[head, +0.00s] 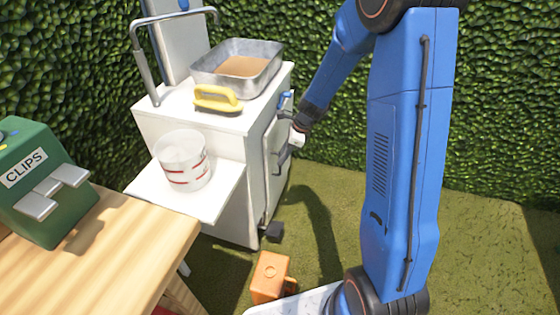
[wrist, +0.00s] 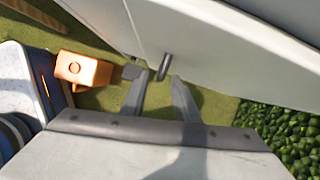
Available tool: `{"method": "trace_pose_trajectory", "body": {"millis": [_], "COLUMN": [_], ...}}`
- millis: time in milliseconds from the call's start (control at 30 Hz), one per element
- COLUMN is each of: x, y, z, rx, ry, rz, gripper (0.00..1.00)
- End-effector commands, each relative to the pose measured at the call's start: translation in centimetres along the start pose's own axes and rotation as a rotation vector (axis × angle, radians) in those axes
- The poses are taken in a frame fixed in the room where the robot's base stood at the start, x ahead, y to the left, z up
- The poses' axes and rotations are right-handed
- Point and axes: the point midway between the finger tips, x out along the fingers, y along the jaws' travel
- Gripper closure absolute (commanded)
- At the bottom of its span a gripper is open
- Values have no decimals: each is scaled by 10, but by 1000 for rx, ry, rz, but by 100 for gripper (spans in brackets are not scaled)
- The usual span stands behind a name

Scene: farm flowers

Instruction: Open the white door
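The white door (head: 275,137) is on the right side of a white cart and looks shut. In the wrist view the pale door panel (wrist: 215,50) fills the upper right, with a short dark handle (wrist: 164,67) standing out from it. My gripper (head: 284,156) is beside the door in the head view. In the wrist view my gripper (wrist: 160,82) is open, with its two fingers apart and the handle between their tips. I cannot tell whether either finger touches the handle.
The cart top holds a metal tray (head: 238,69) and a yellow-handled tool (head: 217,98). A clear cup (head: 183,160) stands on its side shelf. An orange box (head: 270,277) is on the grass near a caster (head: 272,232). A hedge (head: 510,100) stands behind; grass at right is clear.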

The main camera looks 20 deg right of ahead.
Motion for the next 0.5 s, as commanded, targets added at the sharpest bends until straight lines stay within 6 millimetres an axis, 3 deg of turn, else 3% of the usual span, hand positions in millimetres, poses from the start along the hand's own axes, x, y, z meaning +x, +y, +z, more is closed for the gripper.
{"method": "trace_pose_trajectory", "body": {"millis": [200,500], "x": [25,33], "y": [0,0], "z": [0,0], "rx": [2,1], "ry": [0,0], "rz": [1,-1], "gripper": [72,72]}}
